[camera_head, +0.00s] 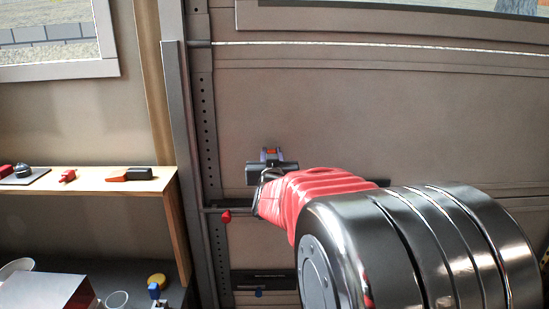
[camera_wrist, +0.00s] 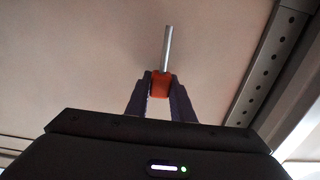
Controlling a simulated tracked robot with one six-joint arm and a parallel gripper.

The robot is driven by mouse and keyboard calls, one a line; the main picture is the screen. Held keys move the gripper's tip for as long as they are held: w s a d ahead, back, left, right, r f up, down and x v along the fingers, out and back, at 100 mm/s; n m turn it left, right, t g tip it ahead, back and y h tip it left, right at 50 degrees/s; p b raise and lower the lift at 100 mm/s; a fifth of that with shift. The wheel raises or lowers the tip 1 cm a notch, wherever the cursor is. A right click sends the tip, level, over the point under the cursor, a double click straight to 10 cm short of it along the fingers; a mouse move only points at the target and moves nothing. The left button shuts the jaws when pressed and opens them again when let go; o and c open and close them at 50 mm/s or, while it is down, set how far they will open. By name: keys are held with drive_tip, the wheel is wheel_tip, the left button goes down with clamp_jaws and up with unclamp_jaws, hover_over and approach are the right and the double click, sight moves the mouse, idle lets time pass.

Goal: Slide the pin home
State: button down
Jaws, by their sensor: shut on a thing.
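My gripper (camera_wrist: 160,92) is shut on the orange grip of a pin in the wrist view. The pin's bare silver shaft (camera_wrist: 167,48) points away from the fingers, toward the upper part of the picture. The shaft's tip shows against the plain beige door panel, apart from the holed rail (camera_wrist: 265,75) to its right. In the head view my gripper (camera_head: 271,155) is in front of the door, right of the holed upright rail (camera_head: 207,110). Only a small orange patch shows between its fingers there; the shaft is hidden or too small to see.
A horizontal bar with a red knob (camera_head: 226,217) lies below my gripper, by the rail. A dark bracket (camera_head: 265,281) is lower on the door. A wooden shelf (camera_head: 95,180) with small tools stands at the left. The door panel right of the gripper is clear.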

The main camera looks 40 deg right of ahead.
drive_tip(key=shift+s+d+f, duration=0.1)
drive_tip(key=shift+f, duration=0.05)
idle(0.3)
drive_tip(key=shift+f, duration=2.8)
drive_tip(key=shift+f, duration=3.4)
drive_tip(key=c, duration=1.5)
unclamp_jaws()
drive_tip(key=shift+o, duration=0.2)
drive_tip(key=shift+s, duration=0.1)
